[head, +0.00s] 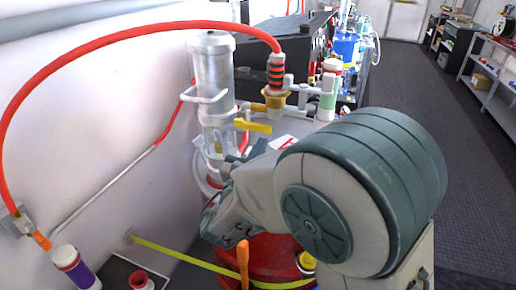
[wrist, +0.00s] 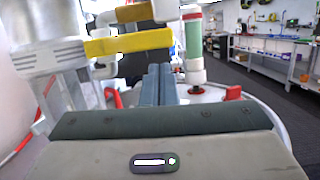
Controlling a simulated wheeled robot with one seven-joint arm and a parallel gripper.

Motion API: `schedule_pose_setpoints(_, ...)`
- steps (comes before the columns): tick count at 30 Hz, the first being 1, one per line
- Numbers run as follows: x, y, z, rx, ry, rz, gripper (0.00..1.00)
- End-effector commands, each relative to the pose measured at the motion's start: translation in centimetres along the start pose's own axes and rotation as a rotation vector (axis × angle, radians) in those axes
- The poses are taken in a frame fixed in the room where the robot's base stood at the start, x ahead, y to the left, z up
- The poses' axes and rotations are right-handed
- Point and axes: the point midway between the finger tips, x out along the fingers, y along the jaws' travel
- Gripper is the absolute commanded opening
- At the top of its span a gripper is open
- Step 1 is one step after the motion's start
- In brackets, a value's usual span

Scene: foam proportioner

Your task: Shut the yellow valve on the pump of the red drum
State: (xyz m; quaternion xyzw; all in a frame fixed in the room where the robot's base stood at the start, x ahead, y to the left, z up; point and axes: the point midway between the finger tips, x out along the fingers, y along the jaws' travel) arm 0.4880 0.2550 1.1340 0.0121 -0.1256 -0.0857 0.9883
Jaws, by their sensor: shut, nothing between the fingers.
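The yellow valve handle (head: 253,126) sticks out sideways on the pump (head: 216,85), a pale, partly clear upright cylinder on the red drum (head: 270,258). The handle (wrist: 130,43) lies nearly level across the upper left of the wrist view. My gripper (wrist: 160,68) is shut and empty, its two grey fingers side by side. In the head view my arm covers much of the drum, and the fingers are hard to make out.
A green-and-white tube (wrist: 193,45) stands right of my fingers. A yellow strap (head: 190,260) crosses the drum. Open floor (head: 430,130) and shelves lie at right.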

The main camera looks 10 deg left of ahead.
Motion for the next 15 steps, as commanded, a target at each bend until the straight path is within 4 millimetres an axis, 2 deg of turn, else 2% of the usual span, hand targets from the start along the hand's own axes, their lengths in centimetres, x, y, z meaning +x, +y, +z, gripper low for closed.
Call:
schedule_pose_setpoints(1, -0.4, -0.1, -1.6, -0.003, 0.003, 0.001, 0.00)
schedule_pose_setpoints(4, -0.8, -0.1, -3.2, -0.006, 0.007, 0.003, 0.00)
schedule_pose_setpoints(9, -5.4, 0.1, -2.5, -0.005, 0.010, 0.010, 0.00)
schedule_pose_setpoints(15, -8.9, -0.1, -2.5, -0.006, 0.010, 0.008, 0.00)
